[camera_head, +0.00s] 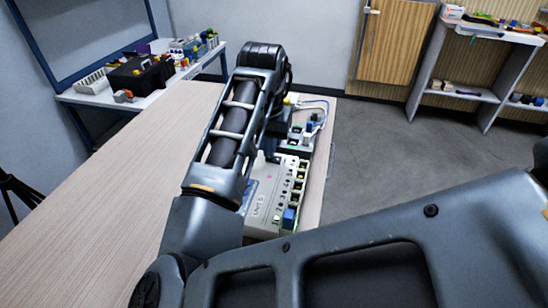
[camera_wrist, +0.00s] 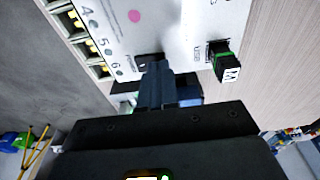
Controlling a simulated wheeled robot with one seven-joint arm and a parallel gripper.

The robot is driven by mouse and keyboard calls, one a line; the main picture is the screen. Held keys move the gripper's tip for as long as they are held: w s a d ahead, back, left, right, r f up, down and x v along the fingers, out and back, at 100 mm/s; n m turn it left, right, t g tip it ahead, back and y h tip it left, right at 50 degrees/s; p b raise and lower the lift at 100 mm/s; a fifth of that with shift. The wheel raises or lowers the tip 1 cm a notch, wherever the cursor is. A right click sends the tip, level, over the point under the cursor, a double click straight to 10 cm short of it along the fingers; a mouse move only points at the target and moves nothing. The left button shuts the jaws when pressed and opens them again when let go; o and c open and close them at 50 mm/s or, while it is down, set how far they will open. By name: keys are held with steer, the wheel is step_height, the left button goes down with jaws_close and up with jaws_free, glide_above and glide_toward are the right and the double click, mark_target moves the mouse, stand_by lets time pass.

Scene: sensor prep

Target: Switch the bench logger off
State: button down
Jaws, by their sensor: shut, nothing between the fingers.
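The bench logger is a pale box (camera_head: 262,208) on the wooden bench, with a row of yellow-green sockets along its right side. In the wrist view its white face (camera_wrist: 185,25) shows the numbers 4, 5 and 6, a pink dot and a "USB" label. A black rocker-like switch (camera_wrist: 146,60) sits at the face's edge, partly hidden by my fingers. My gripper (camera_wrist: 157,66) is shut and empty, its tips at or very near this switch; contact cannot be told. The switch's position is unclear. In the head view my arm hides the fingertips.
A black and green USB plug (camera_wrist: 226,60) sticks out of the logger close beside my fingers. A blue plug (camera_head: 289,217) stands in a near socket. Small devices with cables (camera_head: 300,130) lie behind the logger. The bench (camera_head: 95,185) is clear to the left.

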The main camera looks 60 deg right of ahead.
steer(key=shift+f, duration=0.25)
steer(key=shift+r+p, duration=3.15)
steer(key=shift+r, duration=0.4)
